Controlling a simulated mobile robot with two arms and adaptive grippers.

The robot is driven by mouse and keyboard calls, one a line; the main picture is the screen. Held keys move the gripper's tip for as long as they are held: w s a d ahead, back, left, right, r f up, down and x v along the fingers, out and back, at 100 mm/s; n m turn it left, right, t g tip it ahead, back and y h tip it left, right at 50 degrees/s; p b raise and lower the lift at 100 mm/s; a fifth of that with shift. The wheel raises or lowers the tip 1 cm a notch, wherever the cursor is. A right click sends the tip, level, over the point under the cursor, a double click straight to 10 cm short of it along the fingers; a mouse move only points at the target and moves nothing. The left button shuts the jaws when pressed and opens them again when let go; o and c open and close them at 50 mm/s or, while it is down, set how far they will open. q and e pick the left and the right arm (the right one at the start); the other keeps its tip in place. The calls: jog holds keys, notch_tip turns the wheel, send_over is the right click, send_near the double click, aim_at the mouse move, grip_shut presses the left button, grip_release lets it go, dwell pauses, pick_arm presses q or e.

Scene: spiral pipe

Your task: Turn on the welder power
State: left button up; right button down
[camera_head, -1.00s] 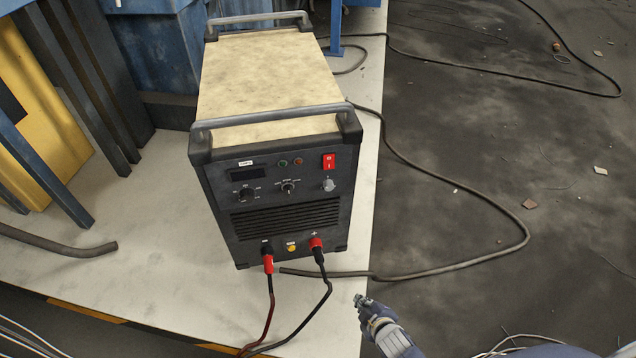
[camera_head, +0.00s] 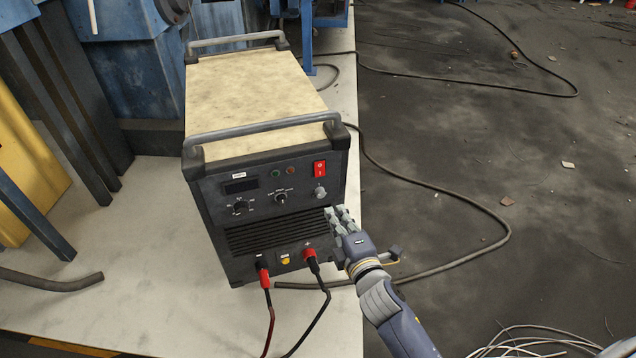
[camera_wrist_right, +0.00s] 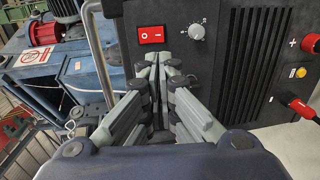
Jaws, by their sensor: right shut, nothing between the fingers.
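The welder (camera_head: 275,238) is a dark box with a worn cream top, standing on a pale platform. Its red power switch (camera_head: 319,169) is at the upper right of the front panel. The switch also shows in the right wrist view (camera_wrist_right: 152,35), marked O and I, beside a grey knob (camera_wrist_right: 196,32). My right gripper (camera_head: 334,211) is shut and empty in front of the panel's right side, below the switch. In the right wrist view its closed fingertips (camera_wrist_right: 158,58) point at the panel just beside the switch; I cannot tell whether they touch. My left gripper is not in view.
Red and black cables (camera_head: 268,318) hang from the welder's lower front. A dark hose (camera_head: 490,215) curves over the floor at right. Blue machinery (camera_head: 150,65) and dark posts stand at left. Loose wires (camera_head: 530,345) lie at lower right.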

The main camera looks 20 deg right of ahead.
aim_at(316, 176)
jog(key=shift+w, duration=0.1)
jog(key=w, duration=0.4)
jog(key=w+f, duration=0.1)
jog(key=w, duration=0.8)
jog(key=shift+w+a+f, duration=0.25)
jog(key=shift+w+f, duration=0.1)
jog(key=shift+f, duration=0.05)
